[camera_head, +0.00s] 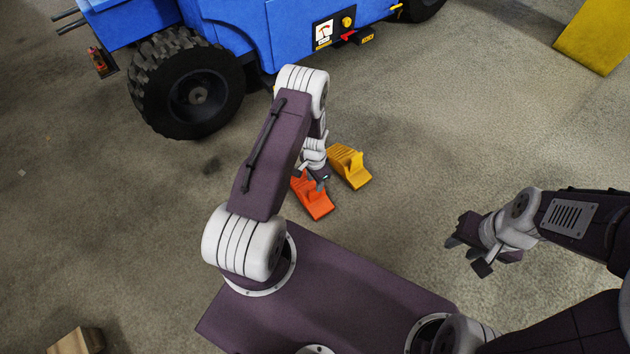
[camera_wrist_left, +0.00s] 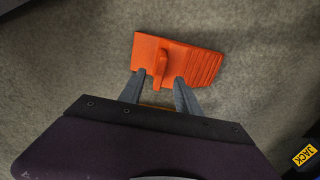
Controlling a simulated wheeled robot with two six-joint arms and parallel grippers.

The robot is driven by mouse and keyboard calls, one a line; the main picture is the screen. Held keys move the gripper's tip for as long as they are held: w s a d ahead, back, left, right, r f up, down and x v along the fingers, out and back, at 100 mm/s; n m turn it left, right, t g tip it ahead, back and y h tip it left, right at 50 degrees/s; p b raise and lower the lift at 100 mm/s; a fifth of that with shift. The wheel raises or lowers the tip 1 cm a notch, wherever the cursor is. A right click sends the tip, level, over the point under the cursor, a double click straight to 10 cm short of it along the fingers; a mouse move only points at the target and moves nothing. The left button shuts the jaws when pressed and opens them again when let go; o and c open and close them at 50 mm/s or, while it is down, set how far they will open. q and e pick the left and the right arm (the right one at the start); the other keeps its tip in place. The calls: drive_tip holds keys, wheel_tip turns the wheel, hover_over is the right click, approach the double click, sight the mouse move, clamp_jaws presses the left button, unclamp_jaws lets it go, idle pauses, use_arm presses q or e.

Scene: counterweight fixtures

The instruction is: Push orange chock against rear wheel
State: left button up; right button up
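The orange chock (camera_head: 318,203) lies on the concrete floor in front of my base, apart from the vehicle's wheels. In the left wrist view the orange chock (camera_wrist_left: 196,64) shows its upright grip and ribbed slope. My left gripper (camera_head: 318,181) is open over it. The fingertips in the left wrist view (camera_wrist_left: 160,76) are either side of the upright grip, with gaps visible; I cannot tell their height. A big black wheel (camera_head: 180,90) of the blue vehicle stands at upper left; which wheel is the rear one is not marked. My right gripper (camera_head: 468,256) is open and empty.
A yellow chock (camera_head: 349,166) lies just beyond the orange one. The blue vehicle (camera_head: 240,30) fills the top, with another wheel (camera_head: 425,8) at its right. A yellow ramp-like block (camera_head: 597,35) stands at top right. Floor between chock and big wheel looks clear, partly hidden by my arm.

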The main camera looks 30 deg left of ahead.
sight(315, 197)
use_arm(q)
wheel_tip(315, 197, down, 7)
drive_tip(key=b, duration=0.4)
drive_tip(key=shift+r, duration=0.2)
use_arm(e)
wheel_tip(315, 197, down, 5)
drive_tip(key=shift+f, duration=0.1)
use_arm(q)
drive_tip(key=shift+s, duration=0.1)
clamp_jaws()
drive_tip(key=shift+s+d, duration=0.15)
drive_tip(key=shift+s, duration=0.05)
idle(0.6)
